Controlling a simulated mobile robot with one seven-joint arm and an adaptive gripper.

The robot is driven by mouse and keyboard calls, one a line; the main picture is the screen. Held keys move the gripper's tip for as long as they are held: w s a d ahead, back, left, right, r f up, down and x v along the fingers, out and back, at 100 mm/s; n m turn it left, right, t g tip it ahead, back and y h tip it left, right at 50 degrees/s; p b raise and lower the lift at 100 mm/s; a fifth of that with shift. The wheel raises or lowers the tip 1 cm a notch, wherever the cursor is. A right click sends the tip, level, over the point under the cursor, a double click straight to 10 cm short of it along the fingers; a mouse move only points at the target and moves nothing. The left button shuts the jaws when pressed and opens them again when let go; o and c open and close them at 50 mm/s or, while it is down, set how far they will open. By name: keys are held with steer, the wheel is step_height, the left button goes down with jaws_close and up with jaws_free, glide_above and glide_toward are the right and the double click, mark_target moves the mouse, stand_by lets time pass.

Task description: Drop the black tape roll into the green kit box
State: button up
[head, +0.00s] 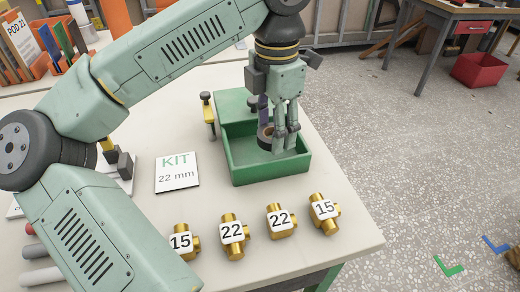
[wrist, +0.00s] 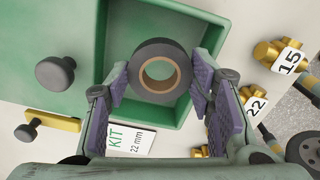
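The black tape roll (wrist: 139,67), with a tan cardboard core, sits between the two fingertips of my gripper (wrist: 159,80) in the wrist view. The purple pads meet its left and right sides. In the head view the roll (head: 266,137) is partly hidden by my fingers. My gripper (head: 275,138) points down over the open tray of the green kit box (head: 268,175). The box shows below the roll in the wrist view (wrist: 185,20). How high the roll hangs above the box floor is hard to tell.
A KIT 22 mm card (head: 177,172) lies left of the box. Several brass fittings marked 15 or 22, one a brass fitting (head: 233,236), stand along the front edge. Orange racks (head: 60,45) are at the back left. A red bin (head: 478,69) is on the floor.

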steer(key=o, duration=0.5)
step_height(320, 180, up, 12)
steer(key=shift+r, duration=0.1)
stand_by(0.5)
